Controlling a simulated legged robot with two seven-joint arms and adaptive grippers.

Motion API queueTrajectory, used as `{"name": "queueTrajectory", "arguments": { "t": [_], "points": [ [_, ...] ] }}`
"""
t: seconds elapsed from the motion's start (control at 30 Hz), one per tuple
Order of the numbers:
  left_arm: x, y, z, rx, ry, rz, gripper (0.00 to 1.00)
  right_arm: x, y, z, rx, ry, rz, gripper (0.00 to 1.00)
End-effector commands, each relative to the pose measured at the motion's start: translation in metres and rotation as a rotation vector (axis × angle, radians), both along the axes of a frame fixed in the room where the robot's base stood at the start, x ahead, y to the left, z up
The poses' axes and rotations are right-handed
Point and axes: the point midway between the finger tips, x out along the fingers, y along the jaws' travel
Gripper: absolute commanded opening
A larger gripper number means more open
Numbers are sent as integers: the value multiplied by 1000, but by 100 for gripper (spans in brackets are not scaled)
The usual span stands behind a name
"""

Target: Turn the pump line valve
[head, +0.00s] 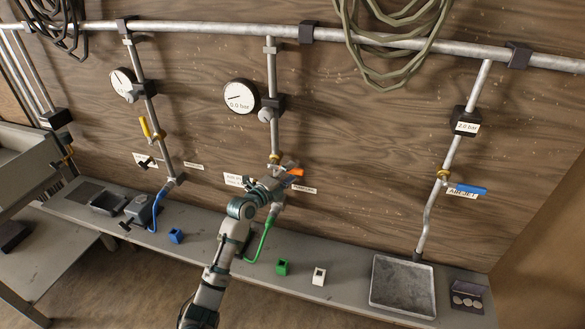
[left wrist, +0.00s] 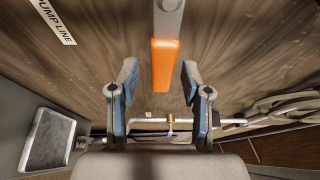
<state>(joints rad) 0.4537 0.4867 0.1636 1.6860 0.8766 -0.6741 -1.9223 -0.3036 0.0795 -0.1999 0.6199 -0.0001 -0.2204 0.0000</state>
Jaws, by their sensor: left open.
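The pump line valve has an orange lever handle (head: 296,172) on the middle vertical pipe, beside the brass fitting. In the left wrist view the orange handle (left wrist: 165,65) points down between the two fingers, with clear gaps to both. A white label reading PUMP LINE (left wrist: 54,22) is on the board beside it. My left gripper (head: 280,183) is at the valve, open, its fingers (left wrist: 157,85) on either side of the handle's end. The arm and gripper hide part of the valve body in the head view. My right gripper is not in view.
A gauge (head: 241,96) sits above on the same pipe. A yellow-handled valve (head: 145,128) is at left, a blue-handled one (head: 467,188) at right. The bench holds a grey tray (head: 403,285), a green block (head: 282,267), a white block (head: 319,276) and a blue block (head: 176,236).

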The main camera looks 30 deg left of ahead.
Motion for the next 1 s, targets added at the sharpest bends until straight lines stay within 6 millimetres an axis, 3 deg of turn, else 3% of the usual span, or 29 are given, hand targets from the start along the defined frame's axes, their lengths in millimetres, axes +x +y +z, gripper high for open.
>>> {"name": "queueTrajectory", "arguments": {
  "t": [0.2, 0.47, 0.5, 0.7, 1.0],
  "points": [
    [18, -2, 0, -2, 1, 0, 48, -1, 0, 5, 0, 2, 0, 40],
    [19, -1, -1, -1, 1, 0, 48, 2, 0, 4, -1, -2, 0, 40],
    [19, -1, -1, -1, 1, 0, 45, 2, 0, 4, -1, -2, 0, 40],
    [19, -1, -2, -1, 1, 0, 0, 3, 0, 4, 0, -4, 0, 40],
    [21, -2, -3, -6, 3, 0, 0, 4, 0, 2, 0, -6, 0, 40]
  ]
}}
